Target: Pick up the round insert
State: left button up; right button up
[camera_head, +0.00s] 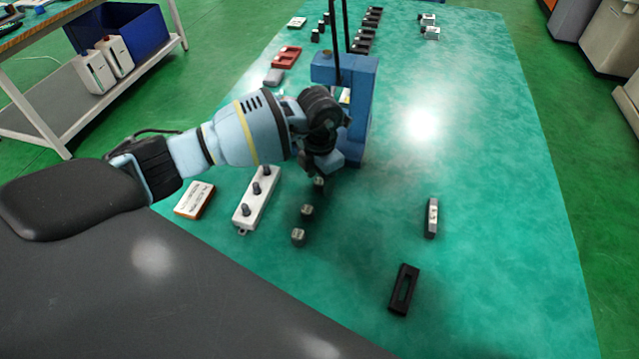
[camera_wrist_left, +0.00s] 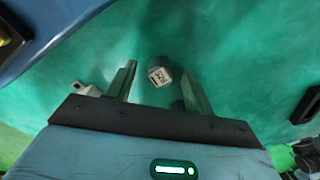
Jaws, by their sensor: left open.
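Three small dark inserts with light marked tops stand in a line on the green table, in the middle of the head view. The farthest insert (camera_head: 319,181) is just below my left gripper (camera_head: 318,172), partly hidden by it. The middle insert (camera_head: 307,210) and nearest insert (camera_head: 298,236) stand clear of it. In the left wrist view, one insert (camera_wrist_left: 159,77) with a pale, marked top lies between the open fingers of my left gripper (camera_wrist_left: 157,70), with gaps on both sides. I cannot tell for sure which insert is round. My right gripper is not in view.
A blue stand (camera_head: 358,110) rises right beside my left gripper. A white block with dark knobs (camera_head: 243,215) and an orange-white box (camera_head: 195,200) lie to the left. A black slotted piece (camera_head: 404,290) and a grey part (camera_head: 431,218) lie right, with free table around them.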

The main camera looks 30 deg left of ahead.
aim_at(320, 180)
pick_arm(q)
grip_shut()
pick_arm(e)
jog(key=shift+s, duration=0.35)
